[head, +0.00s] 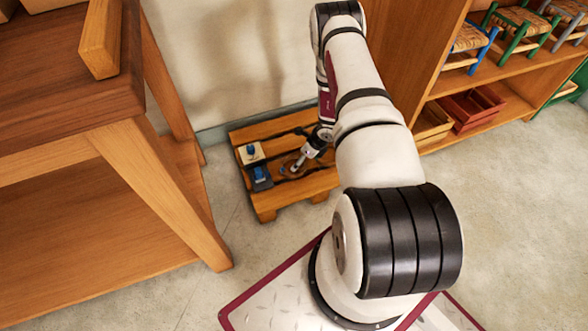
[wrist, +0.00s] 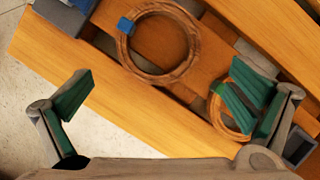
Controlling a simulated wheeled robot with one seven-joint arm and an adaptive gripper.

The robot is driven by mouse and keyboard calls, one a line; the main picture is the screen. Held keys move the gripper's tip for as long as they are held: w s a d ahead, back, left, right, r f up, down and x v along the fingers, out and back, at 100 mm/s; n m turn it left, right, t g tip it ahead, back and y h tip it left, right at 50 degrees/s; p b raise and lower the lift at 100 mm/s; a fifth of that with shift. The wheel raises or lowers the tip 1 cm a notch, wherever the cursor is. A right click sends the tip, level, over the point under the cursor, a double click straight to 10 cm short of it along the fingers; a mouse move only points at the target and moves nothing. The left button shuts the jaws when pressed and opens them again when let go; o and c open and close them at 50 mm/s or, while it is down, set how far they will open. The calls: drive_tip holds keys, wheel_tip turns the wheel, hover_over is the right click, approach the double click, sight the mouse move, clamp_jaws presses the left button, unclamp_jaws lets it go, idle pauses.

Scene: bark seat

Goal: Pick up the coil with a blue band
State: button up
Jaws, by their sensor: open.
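In the wrist view a brown ring-shaped coil (wrist: 158,79) with a blue band (wrist: 125,26) on its upper left lies flat on a slatted wooden pallet (wrist: 130,105). My gripper (wrist: 155,93) is open and empty, its green-padded fingers wide apart, with the coil ahead of and between them toward the top of the picture. In the head view my gripper (head: 305,160) is above the low pallet (head: 268,202) by the wall.
In the head view small blue-and-white items (head: 251,153) lie on the pallet's left side. A wooden table (head: 165,180) stands close on the left, and a shelf (head: 490,80) with small chairs and trays on the right. A dark box (wrist: 299,146) shows beside my right finger.

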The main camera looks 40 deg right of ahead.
drive_tip(key=shift+b+x, duration=1.85)
drive_tip(key=shift+x, duration=1.75)
drive_tip(key=shift+a, duration=0.1)
drive_tip(key=shift+r, duration=0.1)
drive_tip(key=shift+c, duration=0.2)
drive_tip(key=c, duration=0.9)
